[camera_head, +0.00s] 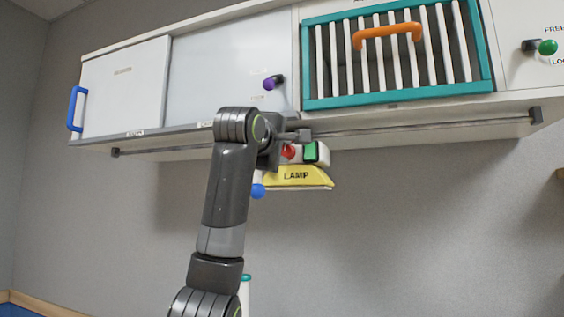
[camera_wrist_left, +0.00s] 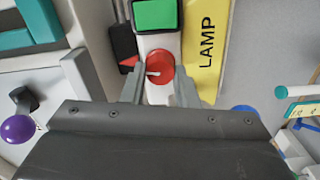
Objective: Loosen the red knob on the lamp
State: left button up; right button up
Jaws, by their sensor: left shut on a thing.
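The lamp (camera_head: 297,177) is a yellow-fronted unit marked LAMP, mounted under the wall cabinet; its yellow face also shows in the left wrist view (camera_wrist_left: 208,50). The red knob (camera_head: 289,151) sits on its white housing beside a green square button (camera_head: 310,151). In the left wrist view the red knob (camera_wrist_left: 160,67) has a pale pointer mark and lies between the fingers of my left gripper (camera_wrist_left: 160,88). The left gripper is shut on the knob. In the head view the gripper (camera_head: 297,137) is partly hidden by its own wrist. My right gripper is not in view.
A rail (camera_head: 430,123) runs along the cabinet's underside. Above are a teal-framed slatted door with an orange handle (camera_head: 388,35), a purple knob (camera_head: 269,84) and a blue handle (camera_head: 75,108). A blue ball (camera_head: 257,191) is left of the lamp.

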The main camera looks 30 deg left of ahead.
pick_arm(q)
jog(key=shift+n+b, duration=0.65)
jog(key=shift+n, duration=0.35)
jog(key=o, duration=1)
jog(key=shift+s+f+b, duration=0.1)
jog(key=shift+s+b, duration=0.2)
jog(key=shift+s, duration=0.05)
jog(key=b+v, duration=0.6)
jog(key=v, duration=1)
jog(key=shift+s, duration=0.4)
